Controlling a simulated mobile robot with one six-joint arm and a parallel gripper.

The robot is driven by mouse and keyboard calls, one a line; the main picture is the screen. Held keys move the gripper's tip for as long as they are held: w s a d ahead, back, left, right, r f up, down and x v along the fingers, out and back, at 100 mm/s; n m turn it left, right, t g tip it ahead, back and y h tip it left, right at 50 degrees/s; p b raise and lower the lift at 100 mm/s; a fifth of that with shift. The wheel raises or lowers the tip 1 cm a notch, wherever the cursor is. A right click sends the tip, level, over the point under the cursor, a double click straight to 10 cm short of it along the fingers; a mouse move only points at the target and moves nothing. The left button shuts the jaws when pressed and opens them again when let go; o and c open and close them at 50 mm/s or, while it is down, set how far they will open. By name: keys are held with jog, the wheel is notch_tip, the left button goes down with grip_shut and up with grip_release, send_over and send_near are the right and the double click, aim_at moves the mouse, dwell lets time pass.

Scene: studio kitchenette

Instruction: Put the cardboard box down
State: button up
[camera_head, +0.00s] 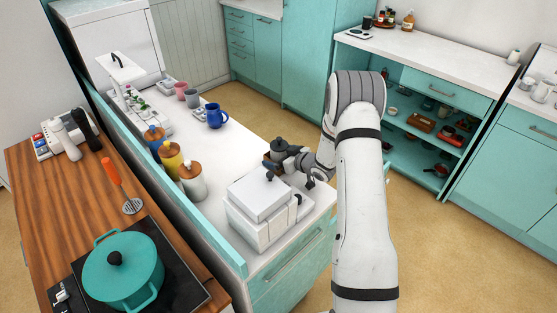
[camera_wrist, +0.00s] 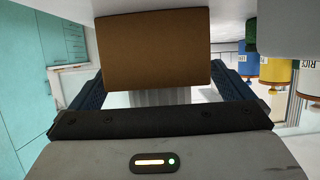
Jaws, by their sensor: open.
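The cardboard box (camera_wrist: 153,50) is plain brown and fills the upper middle of the wrist view, between my two blue-padded fingers. My gripper (camera_wrist: 158,88) is open around it; a gap shows by the right finger, while contact at the left is unclear. In the wrist view the box's upper edge meets the white counter surface, so it appears to rest there. My gripper (camera_head: 288,164) is low over the white counter (camera_head: 235,150) there.
A white lidded container (camera_head: 262,200) stands in front. Canisters with wooden lids (camera_head: 192,184) and a blue jug (camera_head: 215,116) stand further left. The counter's right edge is close. Clear counter lies between the canisters and the pot.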

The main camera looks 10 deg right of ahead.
jog(key=shift+w+a+f, duration=0.2)
jog(key=shift+w+a, duration=0.05)
jog(key=shift+w, duration=0.15)
jog(key=c, duration=1)
jog(key=shift+c, duration=0.7)
jog(key=shift+r, duration=0.2)
